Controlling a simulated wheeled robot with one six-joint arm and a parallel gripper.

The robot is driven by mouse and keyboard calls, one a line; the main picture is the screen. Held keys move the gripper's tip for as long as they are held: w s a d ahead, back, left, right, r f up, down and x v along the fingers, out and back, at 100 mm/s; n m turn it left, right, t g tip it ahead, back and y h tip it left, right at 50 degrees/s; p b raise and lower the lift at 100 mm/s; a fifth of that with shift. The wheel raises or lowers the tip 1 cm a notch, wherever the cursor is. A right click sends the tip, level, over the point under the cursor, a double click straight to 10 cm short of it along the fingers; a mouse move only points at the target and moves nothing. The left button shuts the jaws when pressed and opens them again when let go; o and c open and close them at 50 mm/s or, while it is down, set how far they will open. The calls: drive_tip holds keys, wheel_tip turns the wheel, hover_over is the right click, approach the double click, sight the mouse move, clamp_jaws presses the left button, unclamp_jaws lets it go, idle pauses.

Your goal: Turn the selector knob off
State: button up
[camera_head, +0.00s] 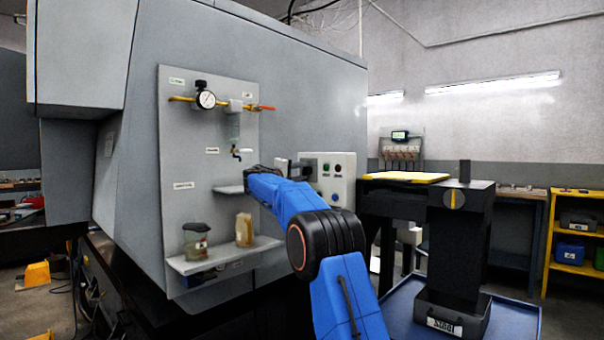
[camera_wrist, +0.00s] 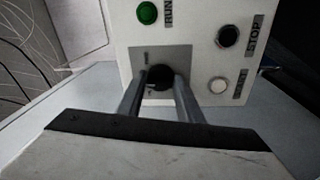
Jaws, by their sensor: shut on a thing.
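The selector knob (camera_wrist: 159,77) is a round black knob on a grey plate of the white control box (camera_wrist: 195,35), seen in the wrist view. My gripper (camera_wrist: 160,83) has its two fingers on either side of the knob and is shut on it. A small pale mark shows on the knob, but its exact setting is too small to tell. In the head view the control box (camera_head: 337,180) stands beyond my blue arm, and my gripper and the knob are largely hidden there.
A panel with a gauge (camera_head: 206,99) and a shelf (camera_head: 225,256) with containers is left of my arm.

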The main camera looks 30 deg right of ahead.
drive_tip(key=o, duration=1)
drive_tip(key=shift+w+f, duration=0.1)
drive_tip(key=shift+f, duration=0.15)
drive_tip(key=shift+r, duration=0.15)
drive_tip(key=shift+a, duration=0.15)
drive_tip(key=v, duration=1.7)
drive_tip(key=shift+a, duration=0.1)
